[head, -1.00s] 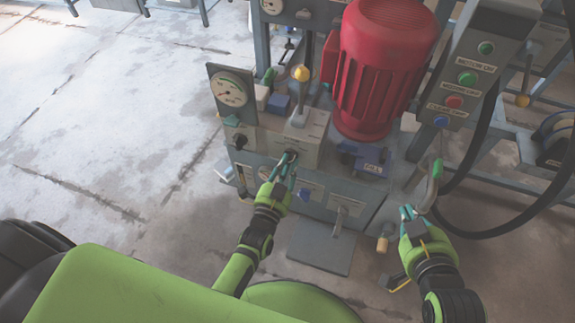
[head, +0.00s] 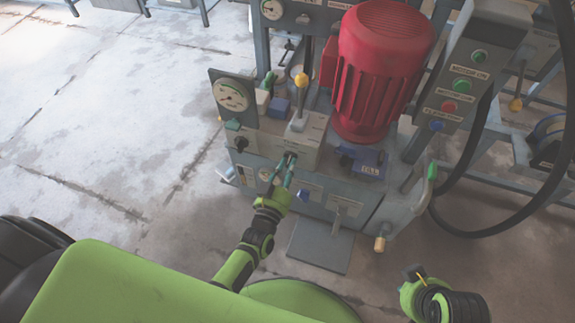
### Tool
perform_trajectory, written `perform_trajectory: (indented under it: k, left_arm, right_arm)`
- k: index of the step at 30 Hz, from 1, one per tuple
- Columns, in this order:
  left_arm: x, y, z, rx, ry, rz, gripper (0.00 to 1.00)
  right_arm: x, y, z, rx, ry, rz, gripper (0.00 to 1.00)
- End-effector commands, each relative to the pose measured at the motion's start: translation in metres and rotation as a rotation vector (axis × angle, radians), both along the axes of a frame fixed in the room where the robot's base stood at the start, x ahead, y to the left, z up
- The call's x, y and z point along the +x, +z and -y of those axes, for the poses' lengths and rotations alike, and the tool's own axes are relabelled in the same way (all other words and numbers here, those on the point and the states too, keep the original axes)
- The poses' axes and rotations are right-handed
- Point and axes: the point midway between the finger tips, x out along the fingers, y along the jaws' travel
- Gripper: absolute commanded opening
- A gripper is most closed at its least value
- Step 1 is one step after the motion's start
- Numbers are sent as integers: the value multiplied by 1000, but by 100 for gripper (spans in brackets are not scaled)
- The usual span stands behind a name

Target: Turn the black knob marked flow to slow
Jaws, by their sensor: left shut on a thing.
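A black knob (head: 291,155) sits on the front of the grey block below the yellow-topped lever. My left gripper (head: 286,166) is shut on this knob, and its fingers hide part of it. The knob's marking and pointer are too small to read. A second black knob (head: 240,143) sits further left, under the round gauge, and nothing touches it. My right gripper (head: 414,276) is low at the right, apart from the machine. Its fingers do not show clearly.
A red motor (head: 384,70) stands on the machine, with a round gauge (head: 232,95) to its left. A yellow-topped lever (head: 301,90) rises just above the held knob. A green-handled lever (head: 428,180) and a button panel (head: 460,85) are at the right. Open floor lies left.

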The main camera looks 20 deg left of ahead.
Motion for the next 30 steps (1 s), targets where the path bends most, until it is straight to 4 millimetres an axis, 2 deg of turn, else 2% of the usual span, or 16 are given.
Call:
perform_trajectory:
  k: [13,21,30]
  left_arm:
    - [1,3,-1,-422,-1,-14,0]
    - [1,4,-2,-661,-1,-21,0]
    - [1,4,-2,-849,-1,-26,0]
  right_arm:
    - [7,-22,-1,0,2,-10,0]
    - [7,-28,-1,0,2,-15,0]
    - [7,-28,-2,-1,2,-13,0]
